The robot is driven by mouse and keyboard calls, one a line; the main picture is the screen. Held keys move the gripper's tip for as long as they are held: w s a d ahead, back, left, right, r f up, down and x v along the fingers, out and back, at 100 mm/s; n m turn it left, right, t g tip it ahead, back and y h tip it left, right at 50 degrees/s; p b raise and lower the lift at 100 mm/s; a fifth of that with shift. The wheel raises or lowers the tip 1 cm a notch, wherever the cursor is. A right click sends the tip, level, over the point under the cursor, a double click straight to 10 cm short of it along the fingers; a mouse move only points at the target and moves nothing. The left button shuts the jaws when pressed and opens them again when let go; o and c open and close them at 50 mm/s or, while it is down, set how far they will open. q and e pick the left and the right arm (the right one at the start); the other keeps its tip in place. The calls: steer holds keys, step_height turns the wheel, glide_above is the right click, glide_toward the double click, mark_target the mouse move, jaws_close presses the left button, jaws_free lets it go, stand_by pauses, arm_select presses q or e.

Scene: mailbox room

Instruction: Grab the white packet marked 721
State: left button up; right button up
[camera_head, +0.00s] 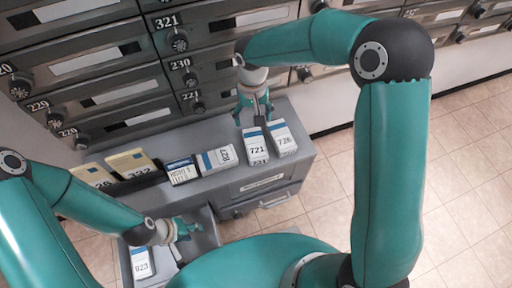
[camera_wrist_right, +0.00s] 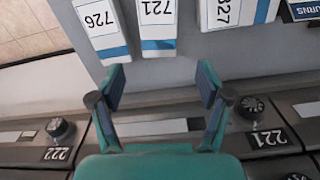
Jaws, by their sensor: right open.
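The white packet marked 721 (camera_head: 256,147) stands on the grey cabinet top, with a blue band at its far end. It also shows at the top of the right wrist view (camera_wrist_right: 157,20). My right gripper (camera_head: 256,108) is over the back of the cabinet top, near the far end of that packet. In the right wrist view its open fingers (camera_wrist_right: 160,80) are spread, with nothing between them, and packet 721 lies just beyond the tips. My left gripper (camera_head: 190,229) is low at the left, above the open drawer; its jaw opening is unclear.
Packet 726 (camera_head: 283,138) stands close beside 721 on the right. Packet 827 (camera_head: 218,158) lies to its left, then a blue-labelled box (camera_head: 181,171) and yellowish packets (camera_head: 130,163). Packet 823 (camera_head: 142,263) lies in the open drawer (camera_head: 207,226). Mailboxes (camera_head: 110,95) rise behind.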

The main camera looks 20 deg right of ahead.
mark_target(255, 143)
step_height(255, 143, down, 8)
steer(key=shift+f+b, duration=0.1)
steer(key=shift+b, duration=0.65)
steer(key=f, duration=0.2)
steer(key=s+f+b, duration=0.1)
steer(key=f, duration=0.1)
steer(key=shift+s+d+f+b, duration=0.1)
steer(key=shift+s+f+b, duration=0.1)
steer(key=shift+f+b, duration=0.15)
steer(key=shift+f, duration=0.25)
steer(key=shift+c, duration=0.2)
steer(key=c, duration=1)
steer(key=shift+o, duration=0.2)
steer(key=shift+r, duration=0.1)
